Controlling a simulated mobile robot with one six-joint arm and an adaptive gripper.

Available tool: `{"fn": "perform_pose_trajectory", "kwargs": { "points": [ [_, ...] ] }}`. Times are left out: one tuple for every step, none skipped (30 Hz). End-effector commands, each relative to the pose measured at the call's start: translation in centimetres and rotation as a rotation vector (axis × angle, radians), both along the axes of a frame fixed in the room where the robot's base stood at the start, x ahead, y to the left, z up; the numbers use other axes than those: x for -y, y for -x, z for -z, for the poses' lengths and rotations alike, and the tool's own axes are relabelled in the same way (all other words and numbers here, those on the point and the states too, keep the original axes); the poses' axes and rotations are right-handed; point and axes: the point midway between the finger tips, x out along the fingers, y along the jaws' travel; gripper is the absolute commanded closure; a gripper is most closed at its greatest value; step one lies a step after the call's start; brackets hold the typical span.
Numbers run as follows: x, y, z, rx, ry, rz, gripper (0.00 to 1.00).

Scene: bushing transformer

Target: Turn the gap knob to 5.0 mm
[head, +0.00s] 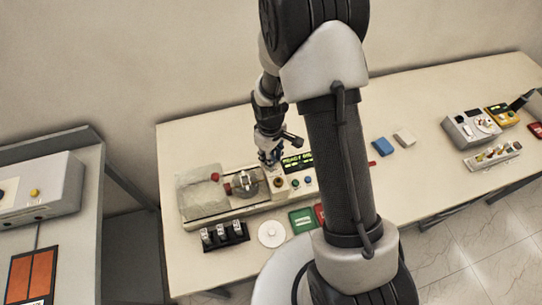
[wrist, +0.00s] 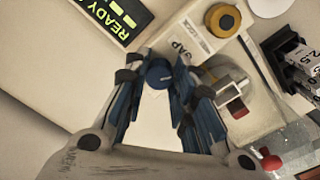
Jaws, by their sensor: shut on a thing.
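In the head view my gripper (head: 270,157) reaches down to the test unit (head: 207,213) on the table, and the knob is hidden there. A display (wrist: 113,24) reads "READY" in green; the rest of its text is cut off. I cannot read a gap value.
A yellow-ringed knob (wrist: 223,20) and a metal fixture with a red part (wrist: 237,108) sit close to my fingers. A black rack of blocks (head: 224,238), a white disc (head: 271,234) and a green tray (head: 302,220) lie in front of the unit.

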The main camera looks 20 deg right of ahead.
Motion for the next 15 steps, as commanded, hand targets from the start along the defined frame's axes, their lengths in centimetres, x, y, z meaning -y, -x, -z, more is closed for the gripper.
{"fn": "perform_pose_trajectory", "kwargs": {
  "points": [
    [0.01, -0.08, 0.01, 0.002, 0.000, -0.041, 1.00],
    [0.02, -0.08, 0.01, 0.002, 0.000, -0.068, 1.00],
    [0.02, -0.08, 0.01, 0.002, 0.000, -0.103, 1.00],
    [0.03, -0.09, 0.01, 0.002, 0.000, -0.128, 1.00],
    [0.03, -0.09, 0.01, 0.002, 0.000, -0.153, 1.00],
    [0.03, -0.09, 0.00, 0.002, 0.000, -0.185, 1.00],
    [0.04, -0.10, 0.00, 0.003, -0.001, -0.208, 1.00],
    [0.04, -0.11, -0.01, 0.002, 0.000, -0.230, 1.00],
    [0.04, -0.11, -0.01, 0.002, -0.001, -0.258, 1.00],
    [0.05, -0.12, -0.01, 0.003, -0.001, -0.279, 1.00],
    [0.05, -0.12, -0.02, 0.002, -0.001, -0.297, 1.00],
    [0.06, -0.13, -0.03, 0.003, 0.000, -0.320, 1.00],
    [0.06, -0.13, -0.03, 0.003, 0.000, -0.338, 1.00],
    [0.06, -0.14, -0.03, 0.003, 0.000, -0.352, 1.00],
    [0.07, -0.14, -0.04, 0.003, 0.000, -0.371, 1.00]
  ]
}}
